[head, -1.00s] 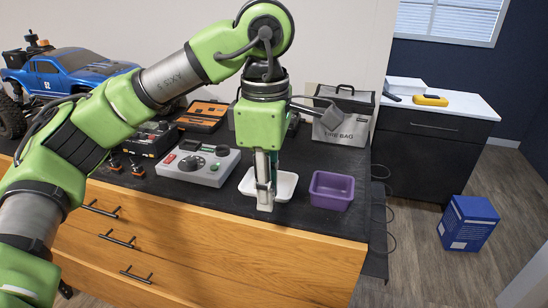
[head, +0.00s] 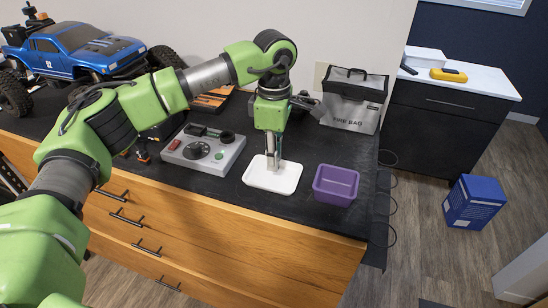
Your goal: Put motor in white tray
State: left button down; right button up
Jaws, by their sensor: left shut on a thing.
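The white tray (head: 258,178) lies on the black bench top, in front of the arm. My left gripper (head: 273,164) points down over the tray, with its fingertips at or just above the tray's inside. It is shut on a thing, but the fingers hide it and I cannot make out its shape. I cannot tell whether it is the motor. Small dark-and-orange parts (head: 141,153), possibly motors, stand on the bench left of the grey control box. My right gripper is not in view.
A purple bin (head: 336,185) stands right of the tray. A grey control box (head: 203,150) is to its left. A grey fire bag (head: 352,100) stands behind, and a blue RC crawler (head: 85,52) at the back left. The bench's front edge is close to the tray.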

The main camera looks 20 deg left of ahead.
aim_at(274, 177)
pick_arm(q)
jog(key=shift+w+a+f+p, duration=0.2)
jog(key=shift+w+f+p, duration=0.15)
jog(key=shift+f, duration=0.25)
jog(key=f+p, duration=0.1)
jog(key=f, duration=0.2)
jog(key=shift+w+f, duration=0.2)
jog(key=shift+s+f+b, duration=0.1)
jog(key=shift+f+b, duration=0.1)
jog(key=shift+b, duration=0.1)
jog(key=c, duration=1.9)
grip_release()
